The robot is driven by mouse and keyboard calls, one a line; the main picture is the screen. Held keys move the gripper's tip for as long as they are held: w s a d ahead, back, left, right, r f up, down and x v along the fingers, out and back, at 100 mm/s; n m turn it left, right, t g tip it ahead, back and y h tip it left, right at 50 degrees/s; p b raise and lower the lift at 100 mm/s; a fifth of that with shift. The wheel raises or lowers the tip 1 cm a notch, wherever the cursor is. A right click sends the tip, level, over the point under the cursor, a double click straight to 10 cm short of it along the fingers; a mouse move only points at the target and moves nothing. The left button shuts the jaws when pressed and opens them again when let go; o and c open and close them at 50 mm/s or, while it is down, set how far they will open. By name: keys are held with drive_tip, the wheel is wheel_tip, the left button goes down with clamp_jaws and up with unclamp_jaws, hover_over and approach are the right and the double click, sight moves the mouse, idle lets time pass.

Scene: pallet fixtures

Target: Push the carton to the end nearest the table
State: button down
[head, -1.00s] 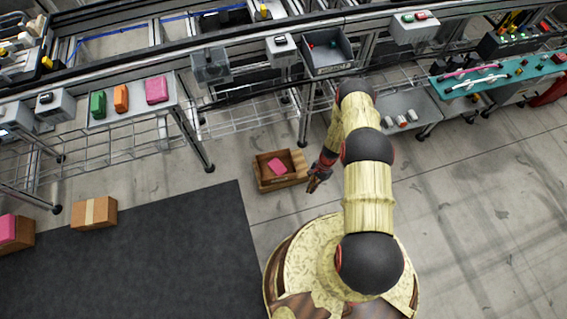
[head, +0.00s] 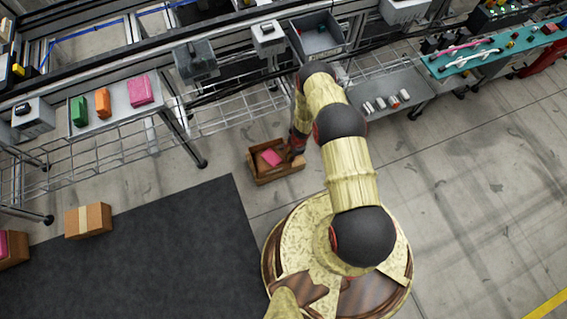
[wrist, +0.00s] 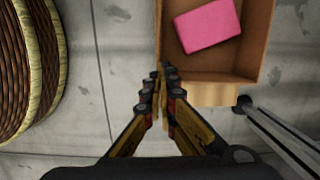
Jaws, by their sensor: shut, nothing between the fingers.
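An open brown carton (head: 262,179) stands on the floor right of the dark mat, with a pink block (head: 269,157) inside. In the wrist view the carton (wrist: 213,95) is at the upper right, partly out of frame, with the pink block (wrist: 208,25) in it. My gripper (wrist: 162,74) is shut and empty, its fingertips at the carton's left wall near a corner in that view; I cannot tell whether they touch. In the head view my gripper (head: 292,155) is at the carton's right end, partly hidden by my arm. A grey table (head: 122,115) holds green, orange and pink blocks.
A taped cardboard box (head: 88,220) sits on the dark mat (head: 150,255), and another box (head: 12,250) is at the left edge. Wire racks (head: 235,112) and table legs stand behind the carton. A metal leg (wrist: 280,130) shows close by in the wrist view. Floor at right is clear.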

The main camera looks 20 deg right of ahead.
sight(284, 165)
drive_tip(key=a, duration=0.2)
drive_tip(key=a+b, duration=0.1)
drive_tip(key=a, duration=0.1)
drive_tip(key=shift+s+a+f, duration=0.1)
drive_tip(key=shift+f, duration=0.7)
drive_tip(key=shift+s, duration=0.1)
drive_tip(key=shift+f, duration=0.1)
